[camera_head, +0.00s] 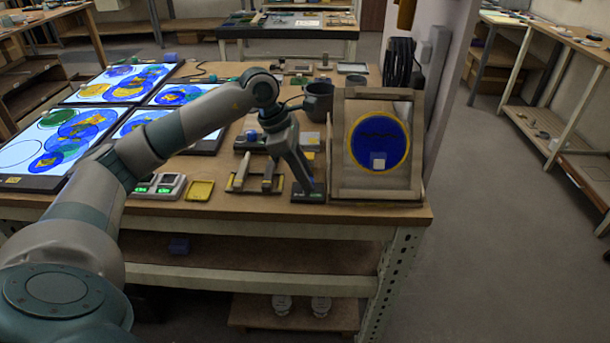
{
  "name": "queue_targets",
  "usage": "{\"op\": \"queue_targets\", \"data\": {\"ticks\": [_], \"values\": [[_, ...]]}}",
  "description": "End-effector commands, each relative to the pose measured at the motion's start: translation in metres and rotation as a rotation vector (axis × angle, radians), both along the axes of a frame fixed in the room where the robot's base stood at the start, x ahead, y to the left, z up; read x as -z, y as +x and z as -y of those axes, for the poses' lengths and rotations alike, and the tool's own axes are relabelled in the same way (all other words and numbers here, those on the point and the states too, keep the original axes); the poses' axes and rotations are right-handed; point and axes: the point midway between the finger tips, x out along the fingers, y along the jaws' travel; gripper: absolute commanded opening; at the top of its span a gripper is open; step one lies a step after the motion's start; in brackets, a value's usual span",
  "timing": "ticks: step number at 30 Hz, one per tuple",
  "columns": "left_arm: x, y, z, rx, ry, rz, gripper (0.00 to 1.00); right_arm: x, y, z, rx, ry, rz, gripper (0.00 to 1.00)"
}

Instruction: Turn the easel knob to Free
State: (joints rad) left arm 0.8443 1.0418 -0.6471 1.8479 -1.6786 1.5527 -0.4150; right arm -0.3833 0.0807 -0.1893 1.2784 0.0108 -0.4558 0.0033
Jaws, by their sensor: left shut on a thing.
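The wooden easel (344,170) stands at the right end of the table and holds a round blue glass disc with a yellow rim (378,143). A small dark knob base (306,197) with a green mark sits on the table just left of the easel's foot. My left gripper (308,184) points down at this base and is shut on the easel knob. Its fingers hide the knob, so I cannot read its setting. A small white square shows low on the disc. My right gripper is out of view.
Left of the base are a wooden holder (240,190), a yellow tray (200,190) and a device with green displays (157,186). Lit panels with coloured discs (22,153) fill the left of the table. A dark mug (318,101) stands behind my gripper. The floor at right is clear.

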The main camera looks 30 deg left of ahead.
Motion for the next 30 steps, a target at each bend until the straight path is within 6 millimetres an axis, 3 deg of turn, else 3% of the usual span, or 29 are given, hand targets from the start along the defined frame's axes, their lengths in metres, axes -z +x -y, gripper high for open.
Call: {"op": "queue_targets", "data": {"ticks": [2,3,5,20,30], "values": [[-0.002,0.001,-0.001,-0.002,0.000,0.004,0.00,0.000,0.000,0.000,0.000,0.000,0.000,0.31],[-0.002,0.001,-0.001,-0.002,0.000,0.004,0.30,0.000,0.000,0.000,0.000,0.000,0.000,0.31],[-0.001,0.001,-0.001,-0.002,0.000,0.004,0.42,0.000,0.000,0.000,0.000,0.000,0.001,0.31],[-0.008,0.000,-0.003,-0.002,0.000,0.004,0.42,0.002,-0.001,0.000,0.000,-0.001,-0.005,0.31],[-0.053,-0.010,-0.019,-0.004,0.001,0.006,0.42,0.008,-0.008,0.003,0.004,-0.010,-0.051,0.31]]}}
